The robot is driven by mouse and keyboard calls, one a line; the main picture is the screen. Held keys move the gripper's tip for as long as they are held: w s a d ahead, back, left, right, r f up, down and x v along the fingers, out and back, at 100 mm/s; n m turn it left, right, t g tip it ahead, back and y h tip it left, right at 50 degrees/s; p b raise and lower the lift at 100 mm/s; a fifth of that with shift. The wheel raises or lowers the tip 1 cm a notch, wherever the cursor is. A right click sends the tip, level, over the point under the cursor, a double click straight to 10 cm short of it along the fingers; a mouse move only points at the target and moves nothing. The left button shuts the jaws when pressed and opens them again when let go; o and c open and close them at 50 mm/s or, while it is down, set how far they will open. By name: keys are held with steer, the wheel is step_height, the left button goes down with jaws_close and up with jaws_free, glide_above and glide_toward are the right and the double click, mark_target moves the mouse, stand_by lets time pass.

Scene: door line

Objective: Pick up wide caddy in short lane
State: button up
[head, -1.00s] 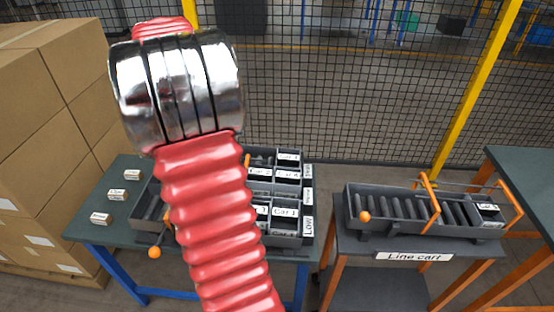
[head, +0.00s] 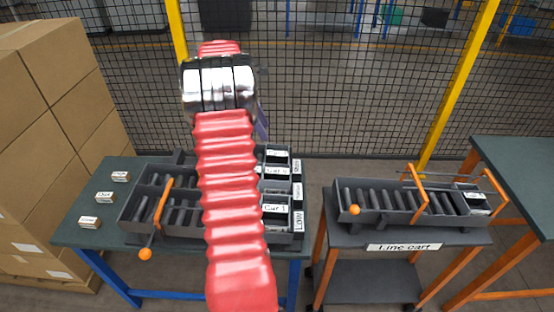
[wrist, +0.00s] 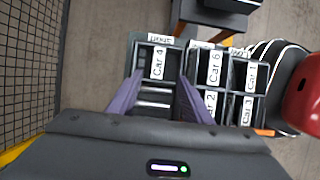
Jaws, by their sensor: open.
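The caddy marked Car 4 (wrist: 158,62) sits at the end of the lane whose end label (wrist: 160,39) is too small to read surely. In the head view it shows at the back of the rack (head: 277,154), partly behind my arm. My gripper (wrist: 161,80) is open above this lane in the wrist view. Its two purple fingers spread to either side of the lane, just short of the caddy's label, with nothing held. In the head view one purple finger (head: 261,124) shows beside my arm; the rest is hidden.
Neighbouring lanes hold caddies marked Car 6 (wrist: 214,68) and Car 1 (wrist: 252,75), with others behind. An orange-handled gate (head: 163,205) crosses the rack. The line cart (head: 375,236) carries another roller rack at right. A mesh fence (head: 330,90) stands behind; boxes (head: 50,150) stand left.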

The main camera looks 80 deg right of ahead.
mark_target(276, 153)
steer(key=x, duration=0.8)
steer(key=shift+s+f, duration=0.1)
steer(key=shift+f, duration=0.15)
steer(key=shift+f, duration=0.1)
steer(key=shift+x, duration=2.5)
steer(key=shift+d, duration=0.15)
steer(key=shift+c, duration=0.3)
jaws_close()
